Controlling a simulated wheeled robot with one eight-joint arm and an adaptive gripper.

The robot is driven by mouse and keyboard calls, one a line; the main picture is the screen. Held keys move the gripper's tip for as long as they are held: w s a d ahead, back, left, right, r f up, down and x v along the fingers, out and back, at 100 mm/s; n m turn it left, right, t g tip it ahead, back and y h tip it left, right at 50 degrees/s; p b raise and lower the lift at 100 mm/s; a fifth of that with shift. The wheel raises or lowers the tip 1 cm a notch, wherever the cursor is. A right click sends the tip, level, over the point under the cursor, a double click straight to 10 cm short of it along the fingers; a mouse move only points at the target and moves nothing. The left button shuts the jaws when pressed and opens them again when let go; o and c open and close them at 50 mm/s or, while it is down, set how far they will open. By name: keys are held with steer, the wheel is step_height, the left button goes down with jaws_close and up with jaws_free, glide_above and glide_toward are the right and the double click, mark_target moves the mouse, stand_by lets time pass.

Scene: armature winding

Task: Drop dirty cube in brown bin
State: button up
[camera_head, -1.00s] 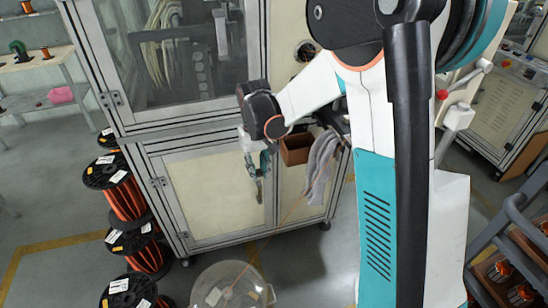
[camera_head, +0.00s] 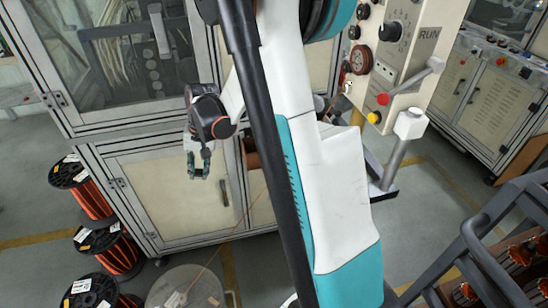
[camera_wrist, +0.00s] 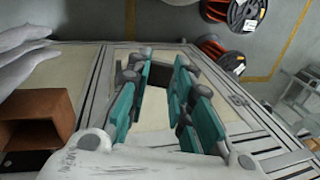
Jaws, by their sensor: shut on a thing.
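My gripper (camera_head: 198,172) hangs in front of the cream cabinet doors, with its two teal fingers pointing down. The fingers also show in the wrist view (camera_wrist: 160,105), with a gap between them. In the head view the bin (camera_head: 253,160) is mostly hidden behind my arm.
Grey gloves (camera_wrist: 30,60) hang near the bin. Copper wire spools (camera_head: 112,248) stand on the floor at left. A control panel (camera_head: 395,60) and a dark rack (camera_head: 500,240) are at right.

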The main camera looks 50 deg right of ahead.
steer(key=s+d+f+m+t+h+b, duration=0.1)
steer(key=s+d+m+t+h, duration=0.2)
steer(key=s+d+m, duration=0.45)
steer(key=s+d+m+t+h+b, duration=0.1)
steer(key=s+d+m+t+h, duration=0.2)
steer(key=d+m, duration=0.75)
steer(key=w+d+f+n, duration=0.1)
steer(key=w+d, duration=0.7)
steer(key=w, duration=0.1)
steer(key=shift+w+d+f+n+g, duration=0.25)
steer(key=shift+w+f+n+g, duration=0.05)
steer(key=shift+g, duration=0.1)
steer(key=o, duration=0.8)
steer(key=shift+o, duration=0.2)
steer(key=v, duration=1.2)
